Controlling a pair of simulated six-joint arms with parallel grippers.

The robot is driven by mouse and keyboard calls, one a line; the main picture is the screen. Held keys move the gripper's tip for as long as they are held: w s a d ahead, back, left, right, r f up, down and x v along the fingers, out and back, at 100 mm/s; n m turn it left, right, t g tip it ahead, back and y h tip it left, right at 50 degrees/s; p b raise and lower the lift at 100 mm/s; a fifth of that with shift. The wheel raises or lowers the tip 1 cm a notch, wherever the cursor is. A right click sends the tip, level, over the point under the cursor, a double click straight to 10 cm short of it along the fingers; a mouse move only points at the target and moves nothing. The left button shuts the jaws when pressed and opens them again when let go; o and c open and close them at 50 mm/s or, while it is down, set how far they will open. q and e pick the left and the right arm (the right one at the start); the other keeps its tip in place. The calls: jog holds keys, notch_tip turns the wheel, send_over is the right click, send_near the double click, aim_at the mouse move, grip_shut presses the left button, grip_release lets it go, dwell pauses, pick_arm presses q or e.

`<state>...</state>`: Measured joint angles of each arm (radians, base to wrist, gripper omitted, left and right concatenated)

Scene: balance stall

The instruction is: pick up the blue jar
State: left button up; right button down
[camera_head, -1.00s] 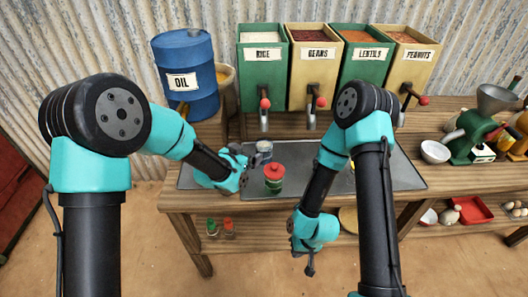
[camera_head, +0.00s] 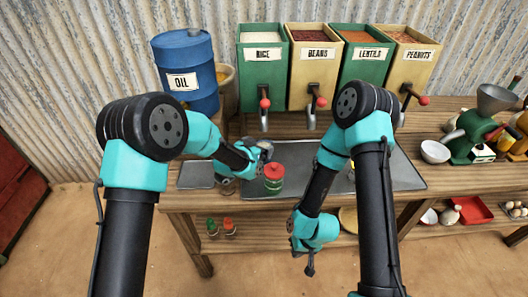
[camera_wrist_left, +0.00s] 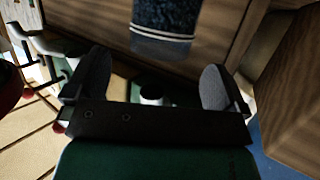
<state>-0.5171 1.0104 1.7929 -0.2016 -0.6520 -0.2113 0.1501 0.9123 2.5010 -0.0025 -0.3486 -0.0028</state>
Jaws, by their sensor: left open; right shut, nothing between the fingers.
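The blue jar (camera_wrist_left: 168,18) shows at the top of the left wrist view as a speckled dark-blue body with a pale band, partly cut off by the frame. It lies beyond my left gripper (camera_wrist_left: 152,84), whose two fingers are spread with nothing held between them. In the head view my left gripper (camera_head: 262,152) is over the counter and hides most of the jar; I cannot tell whether they touch. My right gripper (camera_head: 310,268) is shut and empty, hanging in front of the counter.
A green jar with a red lid (camera_head: 273,180) stands close in front of my left gripper. A small jar-like thing (camera_head: 227,187) is to its left. The blue oil drum (camera_head: 186,75) and several dispensers with levers (camera_head: 264,105) stand behind.

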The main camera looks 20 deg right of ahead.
aim_at(264, 142)
pick_arm(q)
jog(key=x, duration=0.5)
dwell(0.4)
jog(key=c, duration=1.3)
jog(key=shift+r, duration=0.1)
jog(key=shift+r, duration=0.6)
jog(key=s+a, duration=0.5)
jog(key=a, duration=0.1)
jog(key=r, duration=1.3)
jog(key=shift+s+d+r, duration=0.2)
jog(key=shift+s+r, duration=0.05)
jog(key=shift+r, duration=0.05)
